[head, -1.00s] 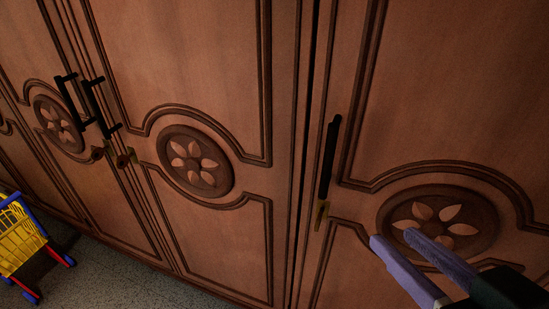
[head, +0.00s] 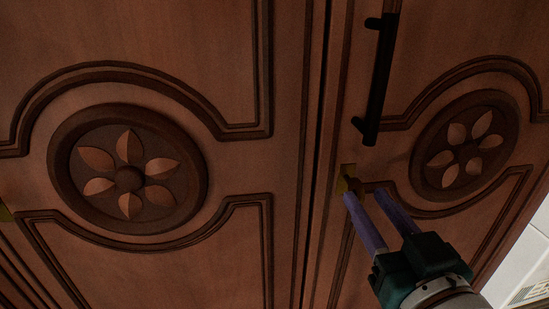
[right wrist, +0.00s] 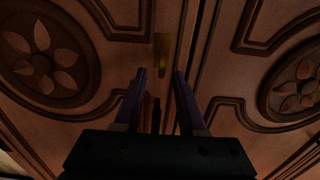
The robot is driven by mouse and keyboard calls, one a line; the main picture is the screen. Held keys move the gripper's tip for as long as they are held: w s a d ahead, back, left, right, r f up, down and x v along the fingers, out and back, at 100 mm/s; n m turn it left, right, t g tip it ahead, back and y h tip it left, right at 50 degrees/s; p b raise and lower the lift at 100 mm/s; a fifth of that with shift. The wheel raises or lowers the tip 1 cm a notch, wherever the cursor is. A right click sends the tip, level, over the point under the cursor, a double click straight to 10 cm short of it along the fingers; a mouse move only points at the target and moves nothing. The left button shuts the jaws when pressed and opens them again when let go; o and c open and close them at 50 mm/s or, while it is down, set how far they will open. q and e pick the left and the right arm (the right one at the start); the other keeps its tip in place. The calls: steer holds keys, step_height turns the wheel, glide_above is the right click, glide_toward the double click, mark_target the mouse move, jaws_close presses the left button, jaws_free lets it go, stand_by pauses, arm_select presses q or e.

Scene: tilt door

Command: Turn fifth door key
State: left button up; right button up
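A brass key plate (head: 347,180) is on the right-hand wooden door (head: 430,60), just below a long black handle (head: 378,85). A small dark brown key or knob (head: 357,186) seems to stick out beside the plate, partly hidden by the fingers. My right gripper (head: 364,197) is open, its two purple fingers pointing up at the plate from below right. In the right wrist view, the brass plate (right wrist: 162,55) lies just beyond the gap between the fingertips of my right gripper (right wrist: 160,74). I cannot tell whether they touch anything. My left gripper is not in view.
The neighbouring door (head: 130,50) on the left is closed and carries a round carved flower (head: 128,178). A narrow dark seam runs between the doors. A white surface (head: 525,250) shows at the lower right.

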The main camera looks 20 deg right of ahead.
mark_target(363, 196)
steer(key=x, duration=0.4)
steer(key=shift+w+a, duration=0.1)
jaws_close()
stand_by(0.5)
